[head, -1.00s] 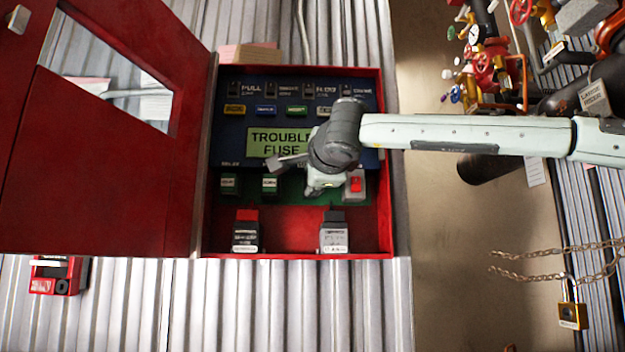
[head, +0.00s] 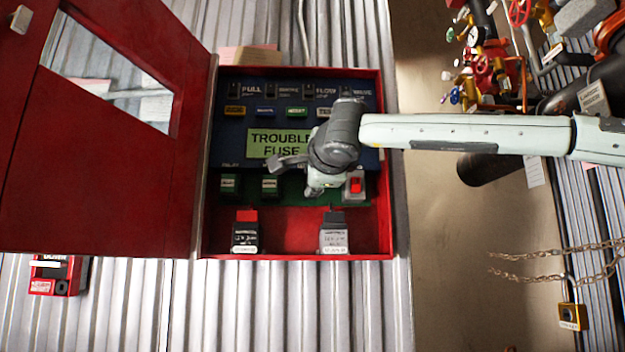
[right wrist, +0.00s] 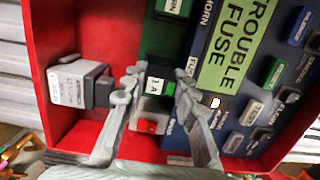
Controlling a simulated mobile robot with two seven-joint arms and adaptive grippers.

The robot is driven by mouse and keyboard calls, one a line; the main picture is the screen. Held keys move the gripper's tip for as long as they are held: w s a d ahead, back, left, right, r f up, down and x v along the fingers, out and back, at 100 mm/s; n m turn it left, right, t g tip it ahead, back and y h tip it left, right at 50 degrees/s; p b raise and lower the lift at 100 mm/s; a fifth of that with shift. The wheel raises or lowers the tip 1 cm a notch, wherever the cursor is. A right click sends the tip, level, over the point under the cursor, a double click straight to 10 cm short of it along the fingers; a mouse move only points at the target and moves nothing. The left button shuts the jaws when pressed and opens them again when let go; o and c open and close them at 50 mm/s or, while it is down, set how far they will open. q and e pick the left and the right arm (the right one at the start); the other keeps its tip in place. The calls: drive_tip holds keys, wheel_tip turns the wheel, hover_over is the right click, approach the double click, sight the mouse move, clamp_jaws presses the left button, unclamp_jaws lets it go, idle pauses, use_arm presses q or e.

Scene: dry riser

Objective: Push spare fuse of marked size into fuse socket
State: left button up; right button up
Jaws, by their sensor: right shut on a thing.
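The open red panel box holds a green strip (head: 292,190) below a screen (head: 262,143) reading "TROUBLE FUSE". My right gripper (right wrist: 157,88) is shut on a small block (right wrist: 158,84), the fuse, with a black top and a white and green label that seems to read "1 A". The fuse is on or just over the green strip, beside the red rocker switch (right wrist: 148,124). The fingers hide its lower end and the socket, so I cannot tell how deep it sits. In the head view, my right gripper (head: 297,172) covers this spot. My left gripper is not in view.
Two labelled modules (head: 229,184) (head: 269,185) sit on the strip to the left. A black box (head: 245,236) and a grey box (head: 334,238) stand below. The red door (head: 110,190) is open at left. Pipes and valves (head: 490,65) are at right.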

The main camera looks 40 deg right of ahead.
drive_tip(key=shift+x, duration=1.8)
drive_tip(key=o, duration=1.1)
drive_tip(key=shift+s+d, duration=0.1)
drive_tip(key=shift+d, duration=0.05)
drive_tip(key=shift+c, duration=0.2)
drive_tip(key=v, duration=1.2)
drive_tip(key=shift+c, duration=0.4)
